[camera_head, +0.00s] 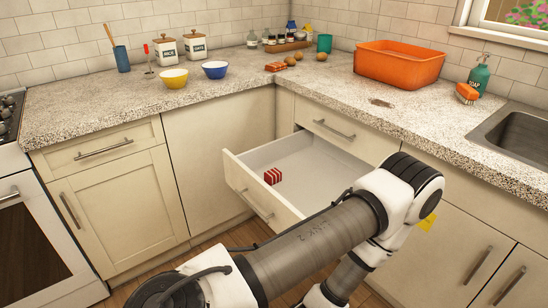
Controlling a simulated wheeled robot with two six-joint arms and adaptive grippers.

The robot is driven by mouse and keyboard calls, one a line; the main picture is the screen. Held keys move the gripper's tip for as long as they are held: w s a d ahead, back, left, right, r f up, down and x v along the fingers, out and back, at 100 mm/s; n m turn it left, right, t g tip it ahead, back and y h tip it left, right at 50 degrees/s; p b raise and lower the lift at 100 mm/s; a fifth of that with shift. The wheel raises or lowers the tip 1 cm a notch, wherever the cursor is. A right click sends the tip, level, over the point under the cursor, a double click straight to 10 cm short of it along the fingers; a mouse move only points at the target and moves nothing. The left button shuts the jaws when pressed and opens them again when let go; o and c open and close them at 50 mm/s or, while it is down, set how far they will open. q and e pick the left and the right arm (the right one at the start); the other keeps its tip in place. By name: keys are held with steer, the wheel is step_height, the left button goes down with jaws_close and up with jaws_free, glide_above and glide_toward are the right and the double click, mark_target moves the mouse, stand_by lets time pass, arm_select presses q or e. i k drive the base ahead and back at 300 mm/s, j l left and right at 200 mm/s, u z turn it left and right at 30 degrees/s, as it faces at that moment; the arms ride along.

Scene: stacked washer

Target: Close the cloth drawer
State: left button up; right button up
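The drawer (250,187) under the right-hand stretch of the counter stands open, pulled out well from the cabinet. It has a white inside, a cream front and a metal bar handle (257,207) on that front. A small red-and-white striped cloth (272,176) lies inside it near the front. One of my arms reaches up from the bottom of the picture and crosses in front of the drawer's right side, hiding part of it. Neither gripper's fingers can be seen. I cannot tell whether the arm touches the drawer.
A closed drawer (332,128) sits just above the open one. Closed cabinets (114,205) stand to the left. The counter (130,100) holds bowls, canisters, an orange basin (399,64) and a soap bottle (480,73). A sink (520,135) is at right. Some wooden floor shows below the drawer.

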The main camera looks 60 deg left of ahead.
mark_target(316, 172)
steer(key=i+j+u, duration=0.1)
steer(key=u, duration=0.35)
steer(key=i+u, duration=0.1)
steer(key=u, duration=0.35)
steer(key=i+u, duration=0.1)
steer(key=u, duration=0.35)
steer(key=i+u, duration=0.1)
steer(key=u, duration=0.35)
steer(key=i+u, duration=0.1)
steer(key=u, duration=0.35)
steer(key=l+u, duration=0.1)
steer(key=u, duration=0.35)
steer(key=i+l, duration=0.3)
steer(key=l, duration=0.15)
steer(key=i+l, duration=0.25)
steer(key=l, duration=0.2)
steer(key=i+u, duration=0.05)
